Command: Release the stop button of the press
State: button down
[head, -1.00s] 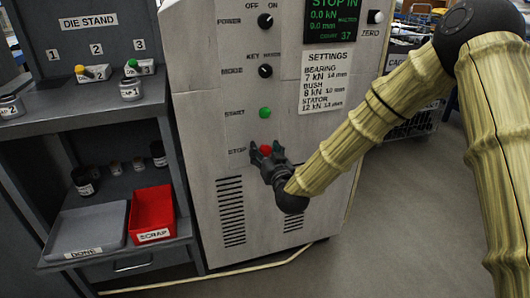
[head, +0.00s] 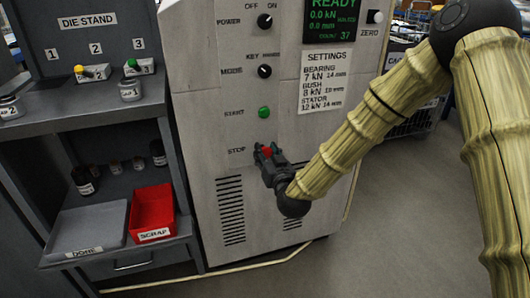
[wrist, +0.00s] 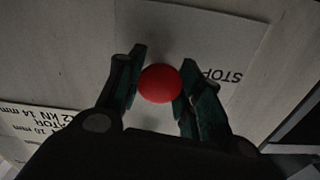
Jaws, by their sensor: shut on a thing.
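The red stop button (head: 267,152) sits on the press front, right of the STOP label (head: 237,151). My gripper (head: 268,155) is at the button with its fingers closed on both sides of it. In the wrist view the red button (wrist: 160,83) shows between the two dark fingers of my gripper (wrist: 160,86). The press display (head: 332,18) reads READY in green, with 0.0 kN and 0.0 mm below.
The green start button (head: 264,112) is above the stop button. Mode (head: 265,71) and power (head: 265,21) knobs are higher up. A die stand with a red scrap bin (head: 152,212) and a grey tray (head: 88,228) stands left of the press.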

jog(key=c, duration=0.9)
grip_release()
jog(key=shift+s, duration=0.1)
jog(key=shift+c, duration=0.2)
jog(key=shift+s+d, duration=0.1)
jog(key=v, duration=1.2)
